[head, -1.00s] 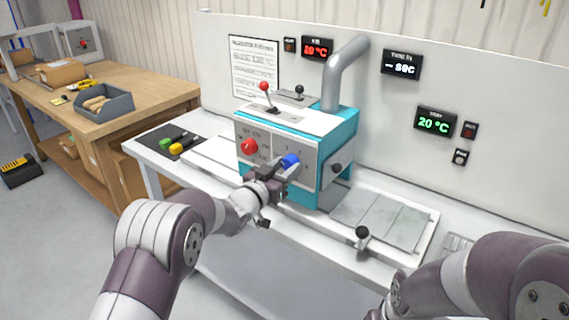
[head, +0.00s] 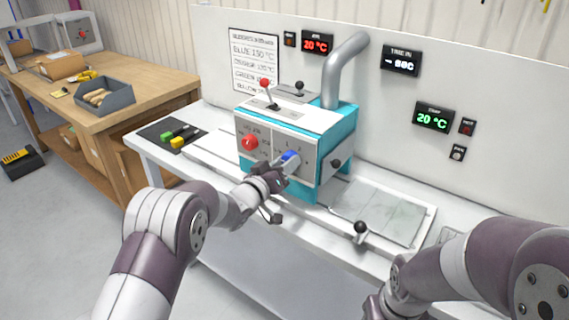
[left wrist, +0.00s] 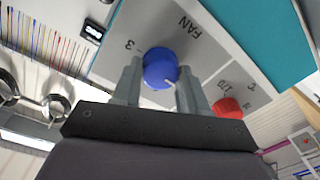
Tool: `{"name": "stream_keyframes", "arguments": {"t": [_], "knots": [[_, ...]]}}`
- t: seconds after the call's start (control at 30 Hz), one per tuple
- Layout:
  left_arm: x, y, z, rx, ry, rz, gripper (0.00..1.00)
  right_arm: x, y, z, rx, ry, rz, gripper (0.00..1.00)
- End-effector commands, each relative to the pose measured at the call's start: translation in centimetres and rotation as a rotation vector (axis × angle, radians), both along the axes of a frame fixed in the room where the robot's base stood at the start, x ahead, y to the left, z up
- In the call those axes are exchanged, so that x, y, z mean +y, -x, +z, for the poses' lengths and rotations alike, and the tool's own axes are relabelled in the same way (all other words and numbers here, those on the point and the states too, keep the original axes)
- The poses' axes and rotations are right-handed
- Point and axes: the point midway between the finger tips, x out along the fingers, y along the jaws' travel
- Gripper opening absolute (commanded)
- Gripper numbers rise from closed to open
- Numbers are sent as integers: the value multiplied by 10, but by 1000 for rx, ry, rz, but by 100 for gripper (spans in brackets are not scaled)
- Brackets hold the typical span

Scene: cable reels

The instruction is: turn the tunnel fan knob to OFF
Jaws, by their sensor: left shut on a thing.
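The blue fan knob (head: 290,157) is on the front panel of the teal and white tunnel machine (head: 296,135). In the left wrist view the knob (left wrist: 160,68) sits between my left gripper's two fingers (left wrist: 160,84), beside the word FAN and the digit 3. A pale mark shows on its lower right side. My left gripper (head: 281,163) is shut on the knob. The OFF mark cannot be made out. My right arm (head: 470,270) shows at the lower right of the head view, but its fingers are not seen.
A red knob (head: 250,142) is left of the blue one on the same panel. A black-knobbed lever (head: 360,228) stands before the grey plate (head: 385,215) at right. Green and yellow pieces lie on a dark mat (head: 160,137) at left. A wall display (head: 433,117) reads 20 °C.

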Motion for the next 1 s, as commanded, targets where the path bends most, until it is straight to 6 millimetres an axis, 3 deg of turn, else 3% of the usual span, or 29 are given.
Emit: {"name": "stream_keyframes", "arguments": {"t": [0.27, 0.3, 0.37, 0.4, 0.77, 1.0], "knots": [[0, 1, -5, 10, -2, 0, 12, 0, 0, 0, 0, 0, 0, 60], [0, 1, -5, 10, -2, 0, 46, 0, 0, 0, 0, 0, 0, 60], [0, 1, -5, 10, -2, 0, 66, 0, 0, 0, 0, 0, 0, 60], [0, 1, -4, 9, -1, 0, 68, 0, 0, 0, 0, 0, 0, 60], [5, 7, -2, 5, -1, 1, 68, 0, 0, -2, 0, 0, 0, 60], [37, 54, -4, 6, -2, 3, 68, 0, 0, -12, 0, 0, 0, 60]]}}
